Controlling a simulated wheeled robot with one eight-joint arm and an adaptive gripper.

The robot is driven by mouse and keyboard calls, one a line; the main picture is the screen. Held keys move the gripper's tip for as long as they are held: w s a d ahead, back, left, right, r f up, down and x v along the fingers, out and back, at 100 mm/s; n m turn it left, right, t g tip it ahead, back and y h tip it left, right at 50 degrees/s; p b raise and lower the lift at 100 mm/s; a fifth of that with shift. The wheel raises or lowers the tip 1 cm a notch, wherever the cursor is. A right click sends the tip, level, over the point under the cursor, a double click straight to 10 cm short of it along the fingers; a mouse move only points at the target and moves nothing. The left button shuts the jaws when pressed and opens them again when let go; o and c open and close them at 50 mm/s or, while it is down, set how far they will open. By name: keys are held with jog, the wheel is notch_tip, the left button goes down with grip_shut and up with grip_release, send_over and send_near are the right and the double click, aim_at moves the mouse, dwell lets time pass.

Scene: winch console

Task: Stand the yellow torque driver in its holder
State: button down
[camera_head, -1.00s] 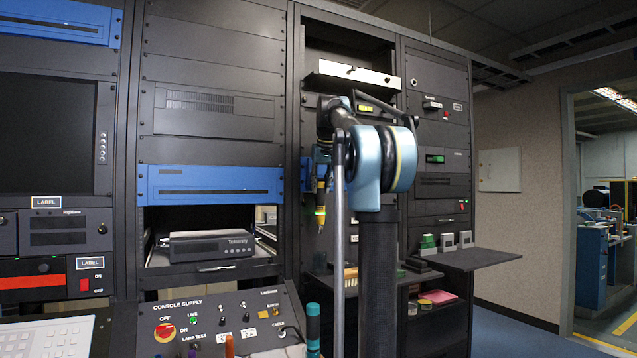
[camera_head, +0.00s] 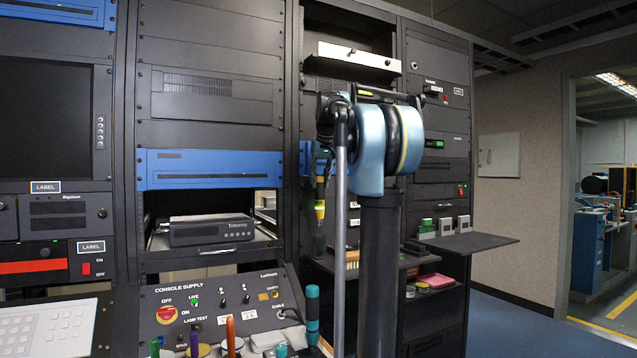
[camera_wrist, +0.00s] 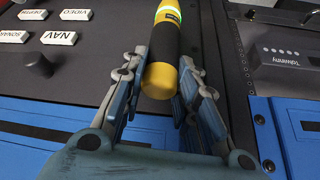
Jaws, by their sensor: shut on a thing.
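The yellow torque driver (camera_wrist: 160,80) is between the two fingers of my gripper (camera_wrist: 158,70) in the wrist view. It has a black band and a bright green ring, and its far end runs out of the top of the picture. In the head view the driver (camera_head: 320,210) hangs roughly upright below my gripper (camera_head: 321,180), in front of the dark rack and well above the console. My gripper is shut on it, partly hidden by my arm. Tool handles stand along the bottom edge, but I cannot tell which spot there is the driver's holder.
A teal-handled tool (camera_head: 312,310) and an orange handle (camera_head: 230,334) stand before the sloped console supply panel (camera_head: 240,290). A grey instrument (camera_head: 211,231) sits in an open rack bay. A shelf (camera_head: 465,243) juts out at right.

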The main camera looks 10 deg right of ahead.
aim_at(320, 213)
jog(key=shift+f, duration=0.7)
dwell(0.9)
jog(key=shift+f, duration=2.05)
dwell(0.5)
jog(key=shift+f, duration=1.9)
dwell(0.4)
